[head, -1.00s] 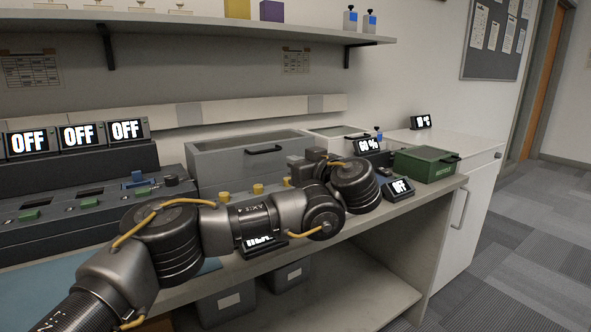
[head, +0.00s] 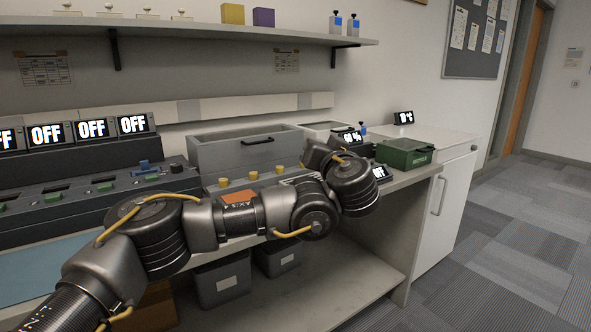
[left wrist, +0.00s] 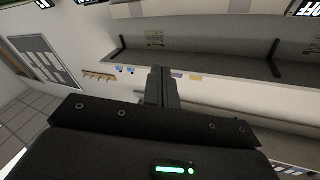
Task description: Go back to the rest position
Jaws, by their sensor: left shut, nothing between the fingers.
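My left arm (head: 240,212) reaches in from the left across the front of the bench in the head view. Its far end bends up near the grey lidded box, and its gripper cannot be made out there. In the left wrist view my left gripper (left wrist: 160,72) has its two fingers together with nothing between them. It points toward a wall shelf (left wrist: 212,62) and is apart from everything. My right gripper is in neither view.
Several OFF displays (head: 92,129) top the left console. Grey bins (head: 222,280) sit underneath. Open carpet (head: 500,240) lies at the right.

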